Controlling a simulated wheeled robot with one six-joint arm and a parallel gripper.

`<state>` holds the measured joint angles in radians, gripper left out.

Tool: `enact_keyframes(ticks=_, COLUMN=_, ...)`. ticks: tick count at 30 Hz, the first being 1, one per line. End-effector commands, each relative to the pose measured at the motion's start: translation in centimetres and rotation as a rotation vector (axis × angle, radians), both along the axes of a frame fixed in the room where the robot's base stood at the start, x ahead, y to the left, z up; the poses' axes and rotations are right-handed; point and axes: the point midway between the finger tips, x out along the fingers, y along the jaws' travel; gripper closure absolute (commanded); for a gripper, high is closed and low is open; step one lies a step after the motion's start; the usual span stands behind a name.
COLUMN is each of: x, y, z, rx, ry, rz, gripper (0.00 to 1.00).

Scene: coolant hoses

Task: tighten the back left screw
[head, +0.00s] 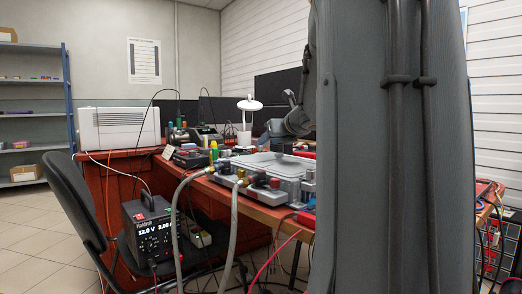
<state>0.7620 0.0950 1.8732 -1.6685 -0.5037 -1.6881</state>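A flat grey metal unit (258,187) sits near the front edge of the red workbench. Two grey hoses (234,222) run from fittings on its front left side down towards the floor. The screws are too small to tell apart, so I cannot make out the back left one. My large dark grey arm link fills the right half and hides the unit's right end. A smaller dark grey jointed part behind it looks like part of my arm. My gripper's fingers do not show.
A white printer-like box (118,128), several instruments and a white lamp (249,104) stand farther back on the bench. Cables hang below its front edge.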

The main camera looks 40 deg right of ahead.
Motion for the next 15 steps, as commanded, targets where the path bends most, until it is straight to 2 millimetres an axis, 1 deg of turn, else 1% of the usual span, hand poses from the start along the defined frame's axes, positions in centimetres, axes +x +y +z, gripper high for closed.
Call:
enact_keyframes(ticks=1, x=0.8, y=-0.1, z=-0.6, rx=0.001, ry=0.001, rz=0.001, gripper=0.66)
enact_keyframes(ticks=3, x=1.9, y=-0.3, z=-1.1, rx=0.000, ry=0.002, rz=0.001, gripper=0.66)
enact_keyframes(ticks=7, x=3.7, y=-0.7, z=-1.8, rx=0.001, ry=0.001, rz=0.002, gripper=0.66)
enact_keyframes(ticks=12, x=5.2, y=-1.1, z=-2.3, rx=0.000, ry=0.001, rz=0.000, gripper=0.66)
enact_keyframes(ticks=15, x=5.6, y=-1.2, z=-2.4, rx=-0.001, ry=0.000, rz=0.000, gripper=0.66)
